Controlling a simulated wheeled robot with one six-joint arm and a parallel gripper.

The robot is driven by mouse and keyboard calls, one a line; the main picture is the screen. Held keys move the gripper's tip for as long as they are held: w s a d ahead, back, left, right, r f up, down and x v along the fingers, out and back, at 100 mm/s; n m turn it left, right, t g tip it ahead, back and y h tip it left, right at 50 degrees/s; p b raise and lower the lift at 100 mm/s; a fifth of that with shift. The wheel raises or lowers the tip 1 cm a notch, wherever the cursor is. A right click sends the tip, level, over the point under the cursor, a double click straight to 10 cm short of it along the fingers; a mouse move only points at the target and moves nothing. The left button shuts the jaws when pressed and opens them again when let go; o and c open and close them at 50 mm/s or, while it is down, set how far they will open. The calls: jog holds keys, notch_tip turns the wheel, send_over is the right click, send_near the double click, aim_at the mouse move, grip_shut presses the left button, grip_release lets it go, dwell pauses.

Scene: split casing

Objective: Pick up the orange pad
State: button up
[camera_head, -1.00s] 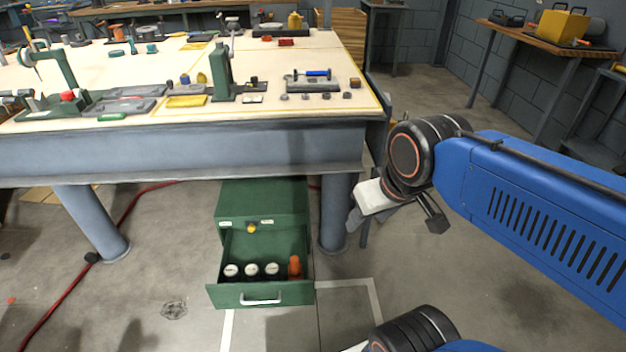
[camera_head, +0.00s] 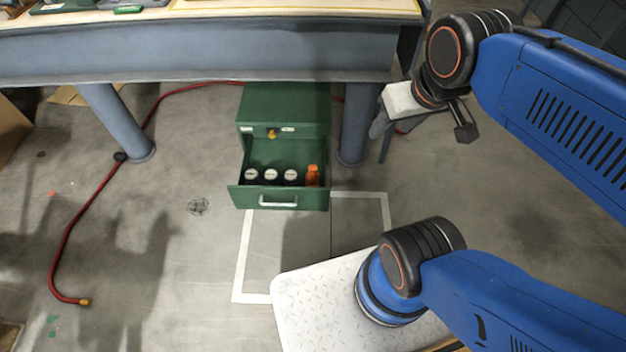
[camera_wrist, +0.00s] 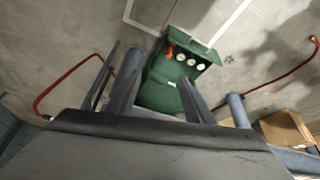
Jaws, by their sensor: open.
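An orange object (camera_head: 312,175), the only orange thing in the open drawer (camera_head: 279,198), is at the drawer's right end. It also shows in the wrist view (camera_wrist: 169,47), upside down relative to the head view. It is too small to tell whether it is a flat pad. My gripper (camera_head: 377,128) is at the right of the table's underside, above and to the right of the drawer, well apart from the orange object. In the wrist view my gripper (camera_wrist: 150,80) has its fingers spread, with the cabinet seen between and beyond them. It is empty.
Several white-topped round items (camera_head: 271,174) stand in the drawer beside the orange object. The green cabinet (camera_head: 285,103) sits under the table (camera_head: 200,55), between its legs (camera_head: 118,120). A red hose (camera_head: 85,210) lies on the floor at left. Floor before the drawer is open.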

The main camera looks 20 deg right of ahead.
jog(key=shift+o, duration=0.4)
jog(key=m+g, duration=0.5)
jog(key=m, duration=1.1)
send_over(314, 167)
notch_tip(314, 167, down, 44)
notch_tip(314, 167, down, 11)
jog(key=shift+a+f, duration=0.15)
jog(key=shift+f, duration=1.15)
jog(key=shift+a+f, duration=0.1)
jog(key=shift+f, duration=1.2)
jog(key=shift+c, duration=0.2)
